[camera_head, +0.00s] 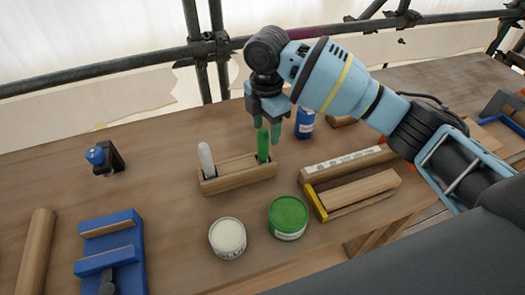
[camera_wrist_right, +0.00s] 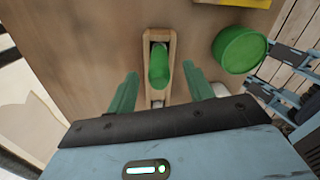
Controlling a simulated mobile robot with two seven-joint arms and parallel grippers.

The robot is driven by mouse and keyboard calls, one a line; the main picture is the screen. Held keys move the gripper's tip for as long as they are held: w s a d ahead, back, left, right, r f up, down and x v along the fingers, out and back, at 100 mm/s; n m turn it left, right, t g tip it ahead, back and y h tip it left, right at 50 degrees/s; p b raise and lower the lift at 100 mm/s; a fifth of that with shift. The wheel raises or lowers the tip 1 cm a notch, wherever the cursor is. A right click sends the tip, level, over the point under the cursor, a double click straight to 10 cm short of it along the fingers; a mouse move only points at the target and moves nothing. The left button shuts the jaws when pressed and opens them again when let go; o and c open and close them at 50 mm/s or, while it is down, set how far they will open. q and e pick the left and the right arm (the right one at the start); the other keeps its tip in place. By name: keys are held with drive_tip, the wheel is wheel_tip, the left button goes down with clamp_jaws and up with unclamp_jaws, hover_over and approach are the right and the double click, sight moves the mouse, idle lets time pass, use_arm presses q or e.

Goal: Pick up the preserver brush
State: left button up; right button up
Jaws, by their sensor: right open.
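A wooden holder (camera_head: 238,174) stands on the bench with two brushes upright in it. The brush with a green handle (camera_head: 263,146) is in its right end, and the brush with a pale grey handle (camera_head: 206,160) is in its left end. I cannot read any label on either brush. My right gripper (camera_head: 267,130) is open and points down at the green handle. In the right wrist view, the green handle (camera_wrist_right: 159,66) shows ahead of and between the open fingers (camera_wrist_right: 160,88), with space on both sides. My left gripper is not in view.
A white tin (camera_head: 227,237) and a green tin (camera_head: 288,217) stand in front of the holder. A blue can (camera_head: 305,122) stands behind it. Wooden pieces (camera_head: 362,190) lie to the right, a blue fixture (camera_head: 111,250) to the left. Scaffold pipes (camera_head: 100,71) run behind the bench.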

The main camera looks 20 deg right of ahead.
sight(263, 143)
drive_tip(key=shift+a+f, duration=0.2)
drive_tip(key=shift+f, duration=1.15)
drive_tip(key=shift+a+f, duration=0.2)
drive_tip(key=shift+f, duration=1.15)
